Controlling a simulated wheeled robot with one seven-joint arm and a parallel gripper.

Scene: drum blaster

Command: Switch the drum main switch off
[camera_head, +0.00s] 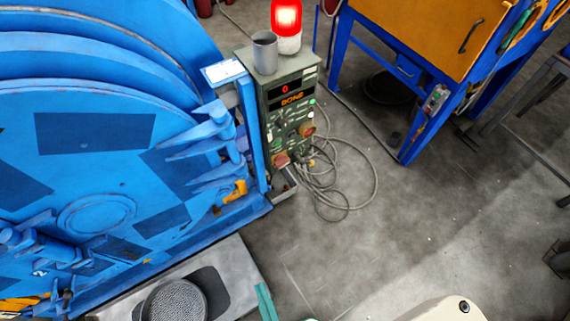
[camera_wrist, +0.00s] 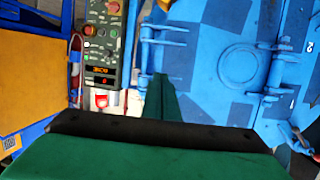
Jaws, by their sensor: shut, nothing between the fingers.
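The green control box (camera_head: 290,110) stands beside the blue drum machine (camera_head: 90,130) in the head view. Its front has a lit display (camera_head: 288,93) and two red knobs, an upper right one (camera_head: 307,130) and a lower left one (camera_head: 281,160). I cannot read which is the main switch or its setting. The box also shows upside down at the upper left of the wrist view (camera_wrist: 99,50). My green gripper (camera_wrist: 161,85) is shut and empty, apart from the box. A teal part of it (camera_head: 265,302) shows at the head view's bottom edge.
A red lamp (camera_head: 287,18) glows and a grey cup (camera_head: 265,52) stands on top of the box. Loose cables (camera_head: 345,180) lie on the floor beside it. An orange cabinet on a blue frame (camera_head: 430,40) stands at upper right. Open floor (camera_head: 400,230) lies in front.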

